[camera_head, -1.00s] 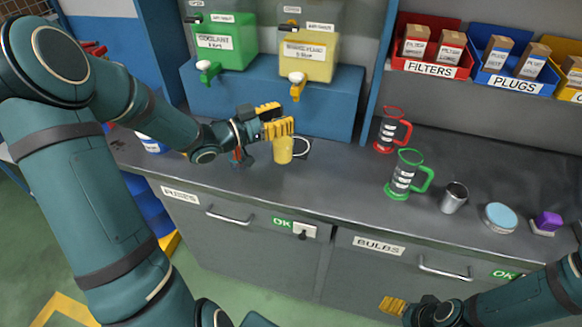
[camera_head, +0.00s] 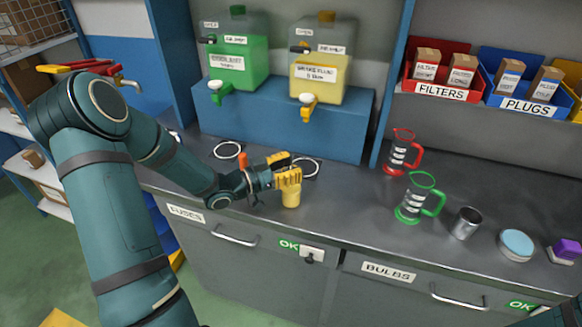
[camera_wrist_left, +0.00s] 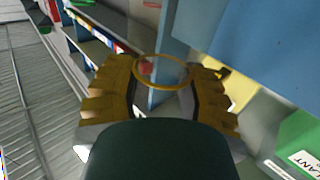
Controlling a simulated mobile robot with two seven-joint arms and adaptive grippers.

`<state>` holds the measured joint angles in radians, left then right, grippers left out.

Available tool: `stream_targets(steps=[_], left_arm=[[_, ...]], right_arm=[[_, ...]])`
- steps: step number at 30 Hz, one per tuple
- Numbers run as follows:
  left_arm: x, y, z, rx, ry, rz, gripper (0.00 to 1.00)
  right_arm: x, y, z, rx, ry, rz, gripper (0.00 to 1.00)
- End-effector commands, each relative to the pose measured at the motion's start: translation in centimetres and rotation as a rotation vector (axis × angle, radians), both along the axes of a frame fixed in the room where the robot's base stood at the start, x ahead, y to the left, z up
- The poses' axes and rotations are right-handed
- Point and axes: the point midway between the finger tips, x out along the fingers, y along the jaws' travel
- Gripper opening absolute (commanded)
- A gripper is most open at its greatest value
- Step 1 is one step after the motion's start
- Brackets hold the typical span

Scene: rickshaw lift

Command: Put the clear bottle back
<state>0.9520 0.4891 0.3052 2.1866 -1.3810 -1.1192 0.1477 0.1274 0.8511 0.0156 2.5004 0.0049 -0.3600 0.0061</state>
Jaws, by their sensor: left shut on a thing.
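My left gripper (camera_head: 289,176) is shut on a yellow vessel (camera_head: 290,198), over the front part of the counter. The vessel looks roughly upright; I cannot tell whether its base touches the counter. In the left wrist view its yellow rim (camera_wrist_left: 162,70) sits between the fingers, and the background shows through it. I see no other plainly clear bottle, and cannot tell if this is the one named. A white ring (camera_head: 306,167) lies on the counter just behind the vessel, and another white ring (camera_head: 228,149) lies further left. My right gripper is out of view.
A red-rimmed jug (camera_head: 399,152), a green-rimmed jug (camera_head: 415,200), a metal cup (camera_head: 466,223) and a blue-topped tin (camera_head: 516,244) stand to the right. Green (camera_head: 237,58) and yellow (camera_head: 321,65) fluid tanks stand behind on a blue stand. The counter between vessel and jugs is clear.

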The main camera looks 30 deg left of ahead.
Motion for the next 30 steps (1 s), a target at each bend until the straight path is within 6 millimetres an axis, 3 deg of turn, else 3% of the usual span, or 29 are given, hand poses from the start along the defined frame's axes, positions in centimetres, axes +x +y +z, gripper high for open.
stream_targets(steps=[2, 3, 5, 17, 23, 30], left_arm=[[0.0, 0.0, -0.3, -0.001, -0.001, 0.0, 0.0], [0.0, 0.0, -0.4, -0.001, 0.001, 0.0, 0.49], [0.0, 0.0, -0.3, -0.001, 0.001, 0.0, 0.7], [0.0, 0.0, 0.2, -0.001, 0.001, 0.0, 0.71], [-2.5, 1.7, 0.1, 0.0, 0.002, 0.005, 0.71], [-6.8, 4.3, 0.1, 0.001, 0.002, 0.004, 0.71]], right_arm=[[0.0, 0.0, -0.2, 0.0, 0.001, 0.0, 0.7], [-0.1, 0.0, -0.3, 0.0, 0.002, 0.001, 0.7], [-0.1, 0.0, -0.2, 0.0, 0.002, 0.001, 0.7], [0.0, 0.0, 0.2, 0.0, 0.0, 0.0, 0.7], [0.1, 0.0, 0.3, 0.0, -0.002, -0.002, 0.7], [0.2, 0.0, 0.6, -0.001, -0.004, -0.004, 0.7]])
